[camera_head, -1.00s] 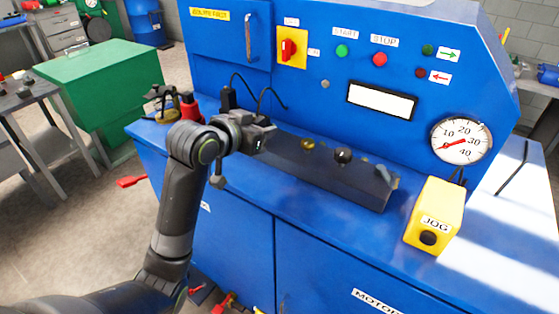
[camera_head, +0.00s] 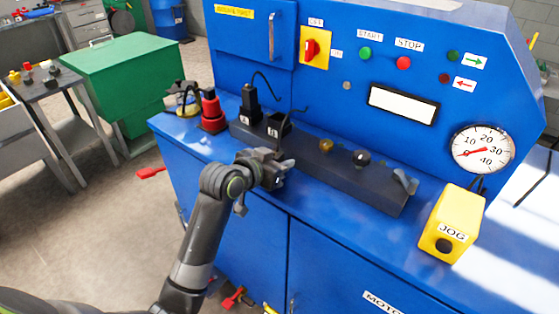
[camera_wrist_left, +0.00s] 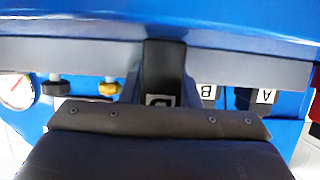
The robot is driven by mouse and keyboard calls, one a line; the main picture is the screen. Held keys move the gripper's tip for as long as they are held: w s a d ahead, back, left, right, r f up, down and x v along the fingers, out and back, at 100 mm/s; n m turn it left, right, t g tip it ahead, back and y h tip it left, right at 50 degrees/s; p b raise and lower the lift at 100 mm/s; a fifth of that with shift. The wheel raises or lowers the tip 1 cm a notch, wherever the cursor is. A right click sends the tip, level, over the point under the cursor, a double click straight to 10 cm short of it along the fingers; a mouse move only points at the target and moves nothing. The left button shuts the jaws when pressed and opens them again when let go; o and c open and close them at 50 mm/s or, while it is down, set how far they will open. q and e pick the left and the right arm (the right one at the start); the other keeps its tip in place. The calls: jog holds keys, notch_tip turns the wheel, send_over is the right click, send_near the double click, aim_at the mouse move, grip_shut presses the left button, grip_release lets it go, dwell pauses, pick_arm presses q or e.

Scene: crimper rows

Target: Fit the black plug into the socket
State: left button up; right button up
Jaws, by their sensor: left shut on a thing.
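A black upright piece with a cable stands at the block marked A (camera_head: 250,100). B has a dark, open-looking top, and a cable arcs beside it. Which socket matches the plug cannot be told. My right gripper is out of view.
A red piece (camera_head: 211,110) stands left of A. A yellow JOG box (camera_head: 455,225) is at the right.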

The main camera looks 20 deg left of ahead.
pick_arm(q)
jog(key=shift+f, duration=0.15)
jog(key=o, duration=1)
